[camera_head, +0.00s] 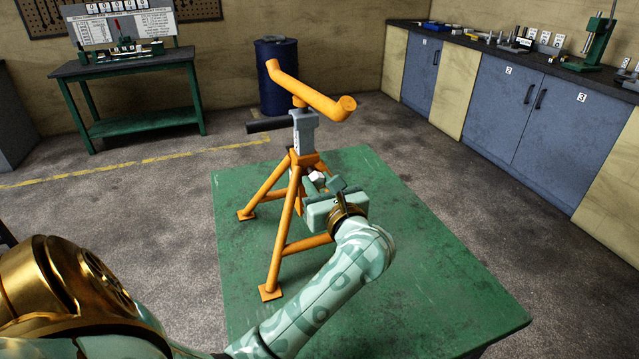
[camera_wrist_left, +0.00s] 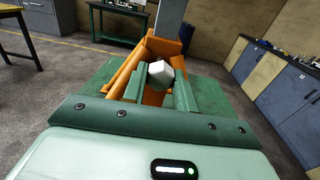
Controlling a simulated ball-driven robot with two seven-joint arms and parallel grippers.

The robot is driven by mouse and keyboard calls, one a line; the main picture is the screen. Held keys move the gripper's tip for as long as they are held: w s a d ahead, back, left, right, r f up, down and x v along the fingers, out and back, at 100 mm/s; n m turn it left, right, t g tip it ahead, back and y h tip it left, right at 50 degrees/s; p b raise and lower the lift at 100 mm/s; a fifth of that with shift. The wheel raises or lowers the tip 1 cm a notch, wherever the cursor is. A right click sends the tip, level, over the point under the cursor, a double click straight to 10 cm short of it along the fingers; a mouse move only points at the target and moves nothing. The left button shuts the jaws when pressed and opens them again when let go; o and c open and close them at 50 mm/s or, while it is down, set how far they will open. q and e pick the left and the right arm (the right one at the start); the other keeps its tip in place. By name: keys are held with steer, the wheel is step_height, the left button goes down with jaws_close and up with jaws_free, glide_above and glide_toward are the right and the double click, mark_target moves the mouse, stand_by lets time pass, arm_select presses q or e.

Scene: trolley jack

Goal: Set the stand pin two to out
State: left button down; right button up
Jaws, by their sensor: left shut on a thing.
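An orange tripod stand (camera_head: 287,228) stands on the green table, with a grey post (camera_head: 304,132) and an orange cross bar (camera_head: 318,96) on top. A pale block (camera_head: 317,177), which looks like the head of a stand pin, is at the stand's upper part, below the post. It also shows in the left wrist view (camera_wrist_left: 160,74). My left gripper (camera_head: 325,183) reaches in from the right side of the stand and is shut on this block, between its green fingers. How far the pin sits in the stand is hidden. My right gripper is not in view.
The green table top (camera_head: 420,265) is clear around the stand's feet. A dark bar (camera_head: 270,125) shows left of the post. Behind are a blue drum (camera_head: 277,75), a green workbench (camera_head: 130,70) and blue cabinets (camera_head: 540,115) with tools on top.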

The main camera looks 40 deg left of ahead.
mark_target(319, 184)
arm_select(q)
steer(key=shift+v, duration=1.7)
steer(key=shift+f, duration=0.1)
steer(key=c, duration=1.1)
jaws_free()
